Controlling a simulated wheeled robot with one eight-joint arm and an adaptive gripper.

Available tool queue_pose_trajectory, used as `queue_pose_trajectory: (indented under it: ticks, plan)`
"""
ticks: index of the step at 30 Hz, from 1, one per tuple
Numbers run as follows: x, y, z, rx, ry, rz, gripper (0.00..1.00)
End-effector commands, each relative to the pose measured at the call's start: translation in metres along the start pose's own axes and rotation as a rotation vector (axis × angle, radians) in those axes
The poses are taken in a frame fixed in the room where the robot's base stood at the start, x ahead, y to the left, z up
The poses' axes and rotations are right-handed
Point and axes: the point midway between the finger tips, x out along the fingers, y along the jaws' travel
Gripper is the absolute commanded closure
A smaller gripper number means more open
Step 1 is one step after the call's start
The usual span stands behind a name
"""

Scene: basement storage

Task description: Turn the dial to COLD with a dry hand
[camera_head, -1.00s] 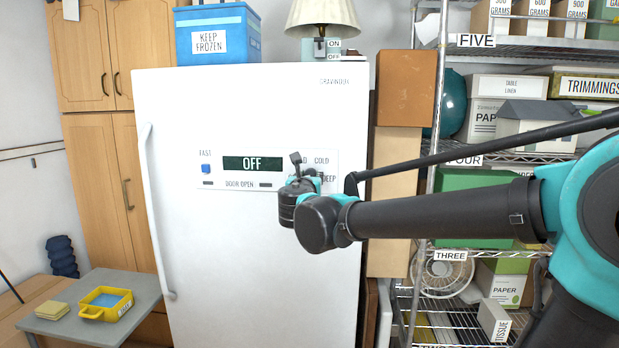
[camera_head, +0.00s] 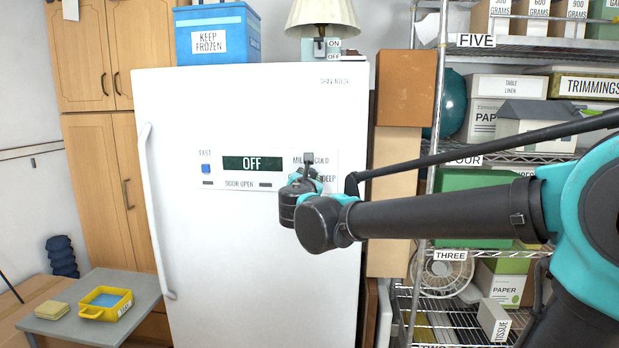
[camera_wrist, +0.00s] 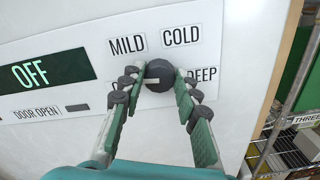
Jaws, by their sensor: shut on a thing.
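The dark round dial (camera_wrist: 159,74) is on the white freezer's (camera_head: 250,245) front panel, with MILD at its upper left, COLD at its upper right and DEEP at its right. A pale mark on the dial points left, to the OFF side. The display (camera_head: 253,163) reads OFF, and it also shows in the wrist view (camera_wrist: 42,75). My gripper (camera_wrist: 156,84) is shut on the dial, one green-padded finger on each side. In the head view my gripper (camera_head: 309,166) hides the dial. No water is visible on the fingers.
A yellow container (camera_head: 105,303) of blue liquid and a folded yellowish cloth (camera_head: 51,310) sit on a grey table (camera_head: 75,327) at lower left. Shelving (camera_head: 455,160) stands right of the freezer. A lamp (camera_head: 323,17) and blue box (camera_head: 218,35) stand on top.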

Motion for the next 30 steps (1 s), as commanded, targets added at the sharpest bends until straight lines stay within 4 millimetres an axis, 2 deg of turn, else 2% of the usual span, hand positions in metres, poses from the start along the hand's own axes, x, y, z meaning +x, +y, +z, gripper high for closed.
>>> queue_pose_trajectory:
  ticks: [30]
  plan:
    - [-0.0001,-0.0034,-0.0016,0.967,0.000,0.000,0.98]
